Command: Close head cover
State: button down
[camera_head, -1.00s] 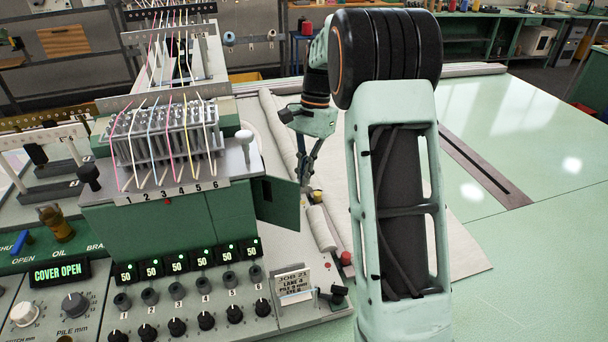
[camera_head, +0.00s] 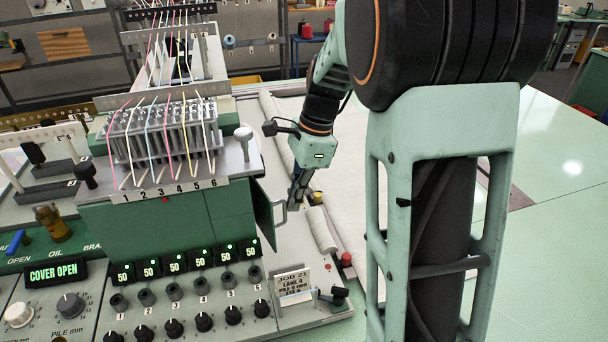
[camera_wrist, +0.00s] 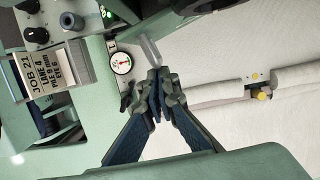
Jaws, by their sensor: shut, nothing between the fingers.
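The dark green head cover (camera_head: 264,214) stands open at the right side of the green machine head (camera_head: 150,232). In the head view it is seen nearly edge-on, with a pale handle (camera_head: 281,212) on its right face. The display (camera_head: 56,272) reads "COVER OPEN". My gripper (camera_head: 295,204) is just right of the cover and handle. In the wrist view its fingers (camera_wrist: 158,74) are shut and empty. A pale grey bar (camera_wrist: 149,50), apparently the handle, lies right at the fingertips; I cannot tell whether they touch.
A job card (camera_head: 293,284) and knobs (camera_head: 203,321) are on the panel below. A pale roller (camera_head: 321,229) and a red knob (camera_head: 345,259) lie right of the gripper. Several coloured yarns run over the head. Pale fabric (camera_head: 345,195) covers the table behind my arm.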

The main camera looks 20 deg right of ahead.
aim_at(284, 207)
jog(key=shift+s+a+m+t+p, duration=0.25)
jog(key=shift+s+a+m, duration=0.35)
jog(key=shift+m, duration=0.5)
jog(key=shift+s+a+m+t+p, duration=0.25)
jog(key=shift+a+m, duration=0.55)
jog(key=shift+m, duration=0.3)
